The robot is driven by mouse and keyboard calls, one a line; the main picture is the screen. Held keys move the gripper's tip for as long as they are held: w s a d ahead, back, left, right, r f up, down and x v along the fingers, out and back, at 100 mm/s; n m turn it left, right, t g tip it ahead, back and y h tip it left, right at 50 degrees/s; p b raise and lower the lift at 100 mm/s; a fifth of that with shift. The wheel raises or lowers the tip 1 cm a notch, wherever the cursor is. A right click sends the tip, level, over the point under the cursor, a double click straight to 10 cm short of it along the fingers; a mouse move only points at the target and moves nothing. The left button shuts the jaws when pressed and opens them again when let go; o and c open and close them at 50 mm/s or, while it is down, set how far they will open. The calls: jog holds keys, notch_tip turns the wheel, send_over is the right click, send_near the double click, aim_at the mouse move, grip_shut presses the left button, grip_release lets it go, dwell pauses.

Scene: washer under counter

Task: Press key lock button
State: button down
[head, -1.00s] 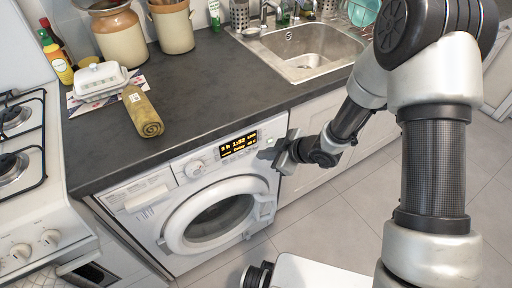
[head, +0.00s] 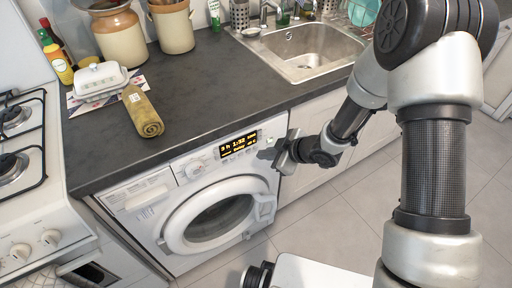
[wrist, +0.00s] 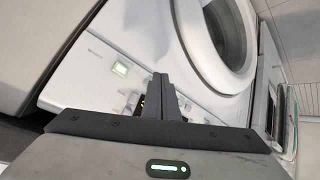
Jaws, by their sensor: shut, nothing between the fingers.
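The white washing machine (head: 185,245) stands under the dark counter. Its control panel has a lit display (head: 238,145) with yellow text and a round dial (head: 195,168) to its left. My gripper (head: 268,154) is shut and empty at the right part of the panel, just right of the display. In the wrist view the shut fingers (wrist: 163,84) point at the panel and cover part of it. I cannot tell which button is the key lock, nor whether the fingertips touch the panel.
The round washer door (head: 220,218) is below the panel and looks shut. The counter (head: 200,95) overhangs above it. A stove (head: 25,190) stands at the left, a sink (head: 310,50) at the upper right. The tiled floor in front is clear.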

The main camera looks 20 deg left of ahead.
dwell(0.4)
jog(key=shift+w+a, duration=0.3)
jog(key=shift+a, duration=0.1)
jog(key=shift+w+a, duration=0.1)
dwell(0.4)
jog(key=shift+s+d, duration=0.45)
jog(key=shift+d, duration=0.05)
jog(key=shift+s+d, duration=0.95)
jog(key=shift+d, duration=0.2)
jog(key=shift+s+d, duration=0.95)
jog(key=shift+d, duration=0.15)
